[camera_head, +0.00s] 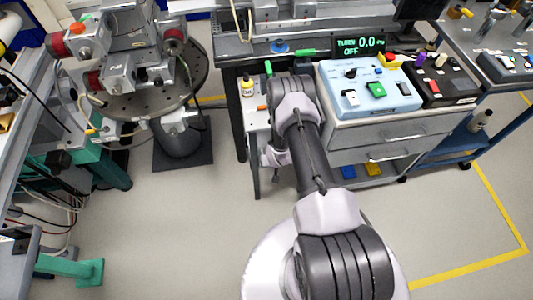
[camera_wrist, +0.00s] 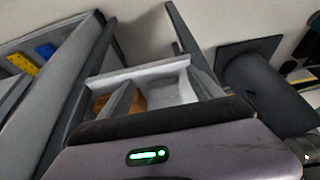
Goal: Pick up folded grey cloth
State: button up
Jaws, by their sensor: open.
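I cannot make out the folded grey cloth with certainty in either view. My gripper (camera_wrist: 163,80) shows in the wrist view with its two dark fingers apart. Past the fingers is a pale tray-like shape (camera_wrist: 135,72) with an orange-brown patch and a light grey area inside it. I cannot tell whether the light grey area is cloth. I see nothing clearly held between the fingers. In the head view my arm reaches toward the narrow bench section left of the drawer cabinet and hides part of it. The fingers are not clear there.
A drawer cabinet (camera_head: 377,140) carries a light blue control box (camera_head: 342,103). The floor in front is clear.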

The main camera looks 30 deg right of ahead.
jog(key=w, duration=0.1)
jog(key=w+d+b, duration=0.1)
jog(key=w, duration=0.3)
jog(key=shift+d+f+b, duration=0.15)
jog(key=shift+d+b, duration=0.1)
jog(key=shift+b, duration=0.05)
jog(key=b+x, duration=0.3)
jog(key=x, duration=0.2)
jog(key=c, duration=1.2)
jog(key=shift+s+r+p, duration=0.15)
jog(key=shift+r+p, duration=0.5)
jog(key=shift+p, duration=0.25)
jog(key=s+a+p, duration=0.1)
jog(key=s+p, duration=0.1)
jog(key=s, duration=0.3)
jog(key=s+a+p, duration=0.2)
jog(key=s, duration=0.4)
jog(key=s+a+p, duration=0.2)
jog(key=s+p, duration=0.1)
jog(key=s, duration=0.3)
jog(key=shift+f, duration=0.2)
jog(key=o, duration=0.8)
jog(key=c, duration=0.6)
